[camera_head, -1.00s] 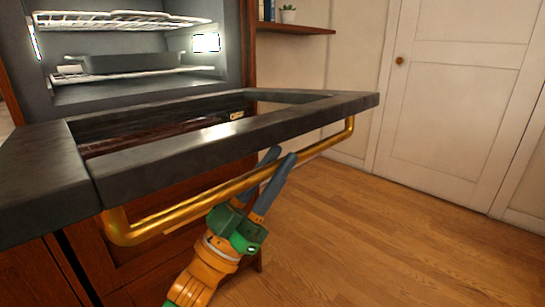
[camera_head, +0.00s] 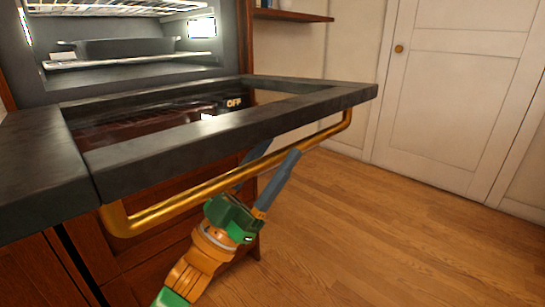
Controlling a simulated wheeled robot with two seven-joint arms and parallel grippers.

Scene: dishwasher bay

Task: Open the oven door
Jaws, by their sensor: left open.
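The oven door (camera_head: 180,146) is folded down and lies about level, a dark frame with a glass middle. Its brass handle bar (camera_head: 180,203) runs along the outer side, below the front edge. The oven cavity (camera_head: 130,70) is exposed behind it, lit, with wire racks and a dark pan (camera_head: 125,47). My left gripper (camera_head: 270,168) is open just below the door, its two blue-grey fingers apart at the handle bar. One finger is partly hidden behind the bar; I cannot tell whether they touch it. My right gripper is not in view.
Wooden cabinet fronts (camera_head: 150,265) stand below the oven door. A wooden shelf (camera_head: 290,15) is on the wall to the right of the oven. A white room door (camera_head: 450,90) stands at the right. The wooden floor (camera_head: 390,245) in front is clear.

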